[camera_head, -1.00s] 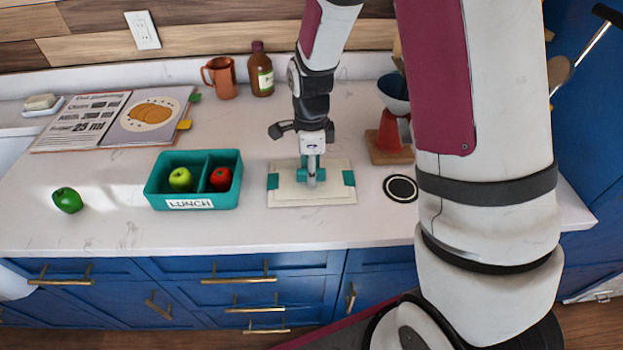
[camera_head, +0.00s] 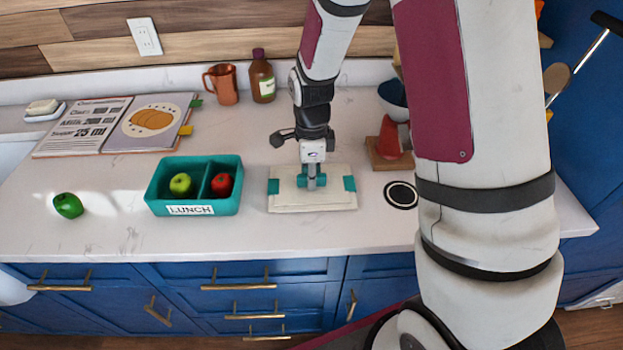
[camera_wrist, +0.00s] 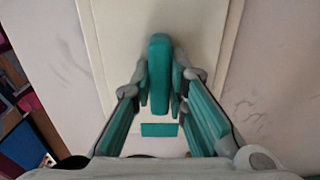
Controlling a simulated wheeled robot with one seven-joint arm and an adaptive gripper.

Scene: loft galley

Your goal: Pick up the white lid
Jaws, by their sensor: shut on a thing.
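The white lid (camera_head: 288,204) is a flat rectangular panel with teal clips at its left and right ends. It lies level at the counter's middle, right of the lunch box; I cannot tell whether it touches the counter. In the wrist view the lid (camera_wrist: 206,40) fills the upper middle, with a raised teal handle (camera_wrist: 159,60) along its centre. My gripper (camera_head: 312,182) points down over the lid's middle and is shut on this handle. In the wrist view the fingertips of my gripper (camera_wrist: 161,95) sit on either side of the handle.
A teal two-part lunch box (camera_head: 163,206) holds a green apple (camera_head: 180,184) and a red apple (camera_head: 221,185). A green pepper (camera_head: 68,205) lies further left. A black ring (camera_head: 401,195) and a wooden block with a red object (camera_head: 389,145) are at right. Bottle (camera_head: 262,78) and mug (camera_head: 222,84) stand behind.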

